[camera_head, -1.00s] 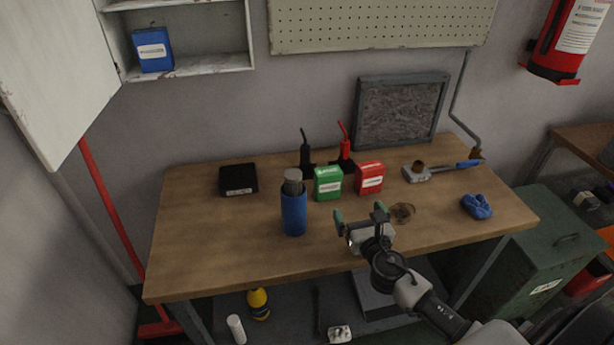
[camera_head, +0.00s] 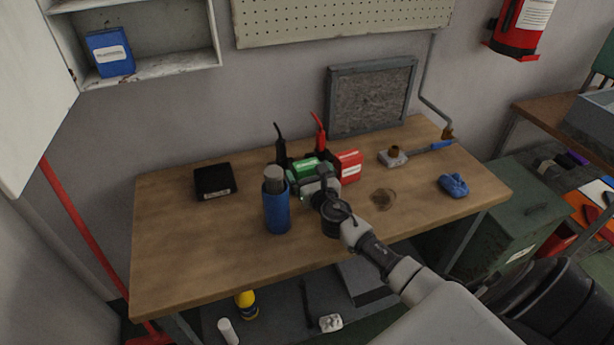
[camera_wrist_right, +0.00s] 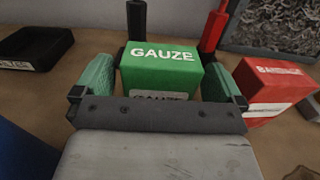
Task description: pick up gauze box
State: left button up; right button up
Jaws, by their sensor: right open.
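The green gauze box (camera_wrist_right: 160,66) stands upright on the table, its "GAUZE" label facing the right wrist view. In the head view the gauze box (camera_head: 305,167) is mostly hidden behind my right gripper (camera_head: 307,180). The right gripper (camera_wrist_right: 160,82) is open, with one green-padded finger on each side of the box. Whether the pads touch the box I cannot tell. My left gripper is not in view.
A red bandage box (camera_head: 348,166) stands close on the right, and a blue bottle (camera_head: 277,205) close on the left. A black box (camera_head: 213,182) lies farther left. Black and red-handled tools stand behind. The wooden table (camera_head: 190,245) is clear at front left.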

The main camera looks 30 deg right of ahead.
jog(key=shift+w+d+f, duration=0.1)
jog(key=shift+w+d, duration=0.05)
jog(key=shift+w, duration=0.55)
jog(key=c, duration=0.9)
jog(key=shift+c, duration=0.2)
